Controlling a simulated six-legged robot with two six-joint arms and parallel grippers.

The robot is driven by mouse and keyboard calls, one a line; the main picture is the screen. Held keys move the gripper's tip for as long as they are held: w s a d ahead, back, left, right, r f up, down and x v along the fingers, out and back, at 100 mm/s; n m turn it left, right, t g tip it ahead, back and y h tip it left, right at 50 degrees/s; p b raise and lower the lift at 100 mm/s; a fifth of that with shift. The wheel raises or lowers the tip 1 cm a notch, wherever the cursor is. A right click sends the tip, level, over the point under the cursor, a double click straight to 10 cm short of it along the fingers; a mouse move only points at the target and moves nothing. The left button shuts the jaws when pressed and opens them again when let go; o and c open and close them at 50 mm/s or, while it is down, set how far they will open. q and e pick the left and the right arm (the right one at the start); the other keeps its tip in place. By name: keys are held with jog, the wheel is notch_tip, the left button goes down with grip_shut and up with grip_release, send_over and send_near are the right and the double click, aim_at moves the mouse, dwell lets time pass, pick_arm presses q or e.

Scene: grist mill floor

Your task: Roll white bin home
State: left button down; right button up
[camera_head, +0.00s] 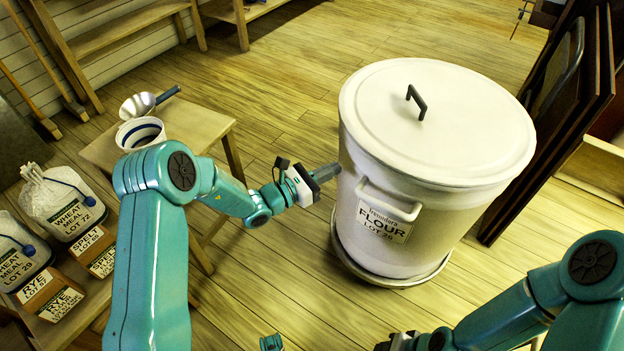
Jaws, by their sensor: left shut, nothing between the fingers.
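The white bin (440,225) stands upright right of centre in the head view. It has a flat white lid (455,135) with a dark handle, a side handle (388,203) and a label reading FLOUR LOT 26. A round pale base (395,284) shows under it. My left gripper (328,172) is shut and empty, its tips at the bin's left wall, above and left of the side handle. I cannot tell whether they touch it. My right gripper (386,344) is at the bottom edge, below the bin, mostly cut off; its fingers cannot be made out.
A small wooden table (195,122) on the left holds a white pot (140,134) and a scoop (138,104). Meal sacks (63,205) and labelled boxes sit at lower left. A dark panel (560,110) stands close right of the bin. Floor behind the bin is clear.

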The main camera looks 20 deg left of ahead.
aim_at(356, 158)
pick_arm(q)
jog(key=shift+b+x, duration=0.35)
jog(key=shift+x, duration=2.05)
pick_arm(e)
jog(key=shift+s+f, duration=0.1)
jog(key=shift+f, duration=0.35)
pick_arm(q)
jog(key=shift+w, duration=0.1)
